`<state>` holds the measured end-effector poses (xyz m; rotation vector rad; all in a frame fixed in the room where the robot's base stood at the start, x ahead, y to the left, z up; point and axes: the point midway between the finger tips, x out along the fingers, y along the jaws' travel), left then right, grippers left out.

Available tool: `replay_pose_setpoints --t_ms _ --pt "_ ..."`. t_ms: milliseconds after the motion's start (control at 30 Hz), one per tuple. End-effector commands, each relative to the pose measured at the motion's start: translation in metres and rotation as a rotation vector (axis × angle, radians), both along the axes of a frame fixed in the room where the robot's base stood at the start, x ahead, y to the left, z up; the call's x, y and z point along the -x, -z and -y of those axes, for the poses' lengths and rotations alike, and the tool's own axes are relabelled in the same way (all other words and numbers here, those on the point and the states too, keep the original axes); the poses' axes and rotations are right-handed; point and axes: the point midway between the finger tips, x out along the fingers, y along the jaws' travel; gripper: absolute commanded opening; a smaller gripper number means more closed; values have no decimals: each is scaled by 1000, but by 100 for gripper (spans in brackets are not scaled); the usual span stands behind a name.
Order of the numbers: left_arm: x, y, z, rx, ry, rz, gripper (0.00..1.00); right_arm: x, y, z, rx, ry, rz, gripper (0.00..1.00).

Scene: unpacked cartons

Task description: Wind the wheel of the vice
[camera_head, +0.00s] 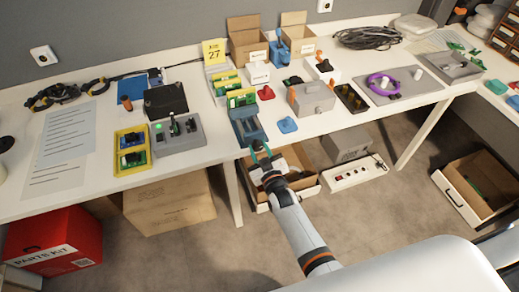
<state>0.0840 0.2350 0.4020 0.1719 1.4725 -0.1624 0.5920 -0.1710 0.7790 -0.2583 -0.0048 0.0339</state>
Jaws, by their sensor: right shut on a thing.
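A blue vice (248,126) stands at the front edge of the white table, near the middle of the head view. My right gripper (261,152) reaches up from below to the front of the vice, just off the table edge. Its greenish fingers are shut on a part at the vice's front, where its wheel would be. The wheel itself is too small and too covered by the fingers to make out. My left gripper is not in view.
A grey box with switches (178,133) stands left of the vice, and a grey case with orange handles (313,97) stands right. A small blue piece (287,125) lies close by.

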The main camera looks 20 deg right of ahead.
Motion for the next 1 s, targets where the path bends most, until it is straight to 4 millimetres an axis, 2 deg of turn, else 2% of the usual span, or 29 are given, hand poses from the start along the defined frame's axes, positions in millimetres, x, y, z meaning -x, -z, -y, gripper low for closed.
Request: replay_pose_setpoints --t_ms 367,400,500,533,833,1000 --pt "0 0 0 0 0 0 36 1 2 0 4 0 -4 11" --pt "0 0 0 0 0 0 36 1 2 0 3 0 -4 37" --pt "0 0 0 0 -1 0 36 1 2 0 3 0 -3 53" --pt "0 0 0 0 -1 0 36 1 2 0 3 0 -3 55" --pt "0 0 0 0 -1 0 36 2 1 0 3 0 -2 55" --pt "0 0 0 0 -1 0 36 22 2 1 3 0 -3 55"
